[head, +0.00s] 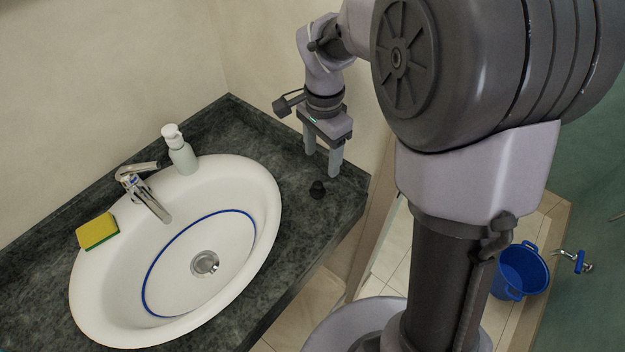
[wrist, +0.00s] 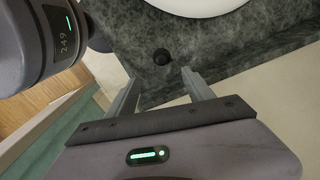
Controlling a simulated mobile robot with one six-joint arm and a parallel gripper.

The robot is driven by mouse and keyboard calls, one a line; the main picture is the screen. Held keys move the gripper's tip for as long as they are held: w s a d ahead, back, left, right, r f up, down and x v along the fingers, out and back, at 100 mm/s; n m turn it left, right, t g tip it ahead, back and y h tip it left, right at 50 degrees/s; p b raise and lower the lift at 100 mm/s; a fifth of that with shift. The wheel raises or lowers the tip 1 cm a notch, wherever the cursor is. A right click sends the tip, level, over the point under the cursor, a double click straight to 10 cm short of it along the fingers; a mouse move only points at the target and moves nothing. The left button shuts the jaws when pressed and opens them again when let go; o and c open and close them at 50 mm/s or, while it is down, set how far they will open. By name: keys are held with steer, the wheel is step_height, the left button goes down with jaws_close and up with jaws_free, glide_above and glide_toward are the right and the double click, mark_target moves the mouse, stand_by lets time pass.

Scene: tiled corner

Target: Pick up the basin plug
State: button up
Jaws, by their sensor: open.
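The basin plug (head: 317,190) is a small black stopper standing on the dark stone counter, to the right of the white basin. In the wrist view the plug (wrist: 162,57) lies beyond the fingertips, roughly in line with the gap between them. My gripper (head: 322,162) is open and empty, pointing down above the counter close to the plug. Its two grey fingers also show in the wrist view (wrist: 160,78), spread apart. Nothing is between them.
The white basin (head: 258,180) with a blue ring inside is left of the plug. A soap bottle (head: 181,152), chrome tap (head: 143,190) and yellow-green sponge (head: 97,231) stand around its rim. The counter (head: 345,196) ends just right of the plug. A blue bucket (head: 521,271) is at lower right.

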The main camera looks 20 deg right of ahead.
mark_target(318, 183)
steer(key=f+b, duration=0.1)
steer(key=f, duration=0.3)
steer(key=f+b, duration=0.2)
steer(key=f, duration=0.1)
steer(key=f+b, duration=0.1)
steer(key=f, duration=0.3)
steer(key=shift+w+a+f, duration=0.15)
steer(key=shift+a+f, duration=0.15)
steer(key=shift+f, duration=0.05)
steer(key=shift+r, duration=0.2)
steer(key=shift+c, duration=0.4)
jaws_close()
steer(key=shift+r, duration=0.1)
